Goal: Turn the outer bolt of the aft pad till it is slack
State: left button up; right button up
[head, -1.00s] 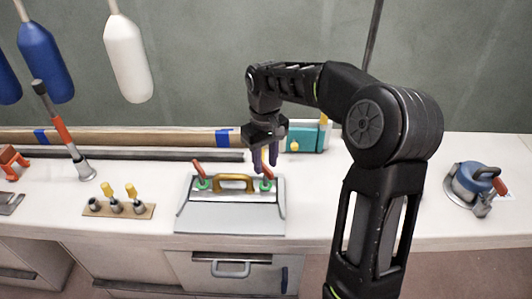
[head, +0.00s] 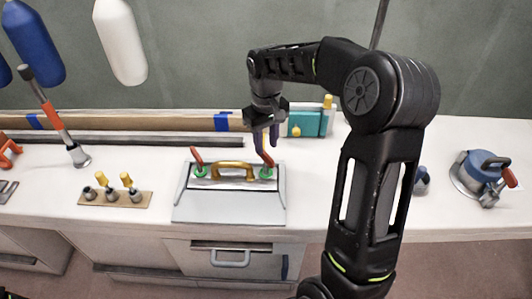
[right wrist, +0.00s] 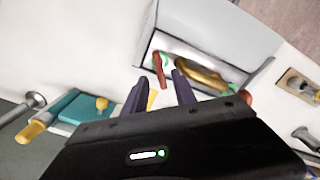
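A grey hatch-like plate (head: 230,206) with a gold handle (head: 233,172) lies on the bench. A red lever on a green round base stands at its left (head: 198,158) and another at its right (head: 266,158). My right gripper (head: 267,147) points down just over the right red lever. In the right wrist view its two fingers (right wrist: 160,77) are apart, with the red lever (right wrist: 158,70) in line with the gap; contact cannot be told. No part is labelled as the aft pad or its outer bolt. My left gripper is not in view.
A teal block (head: 308,122) with yellow knobs stands behind the plate. A board with yellow-topped fittings (head: 115,197) lies to the left, and a blue-topped round device (head: 480,172) to the right. Bottle-shaped floats (head: 120,40) hang at upper left.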

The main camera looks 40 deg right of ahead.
aim_at(266, 154)
jog(key=shift+f, duration=2.35)
jog(key=shift+c, duration=0.3)
grip_shut()
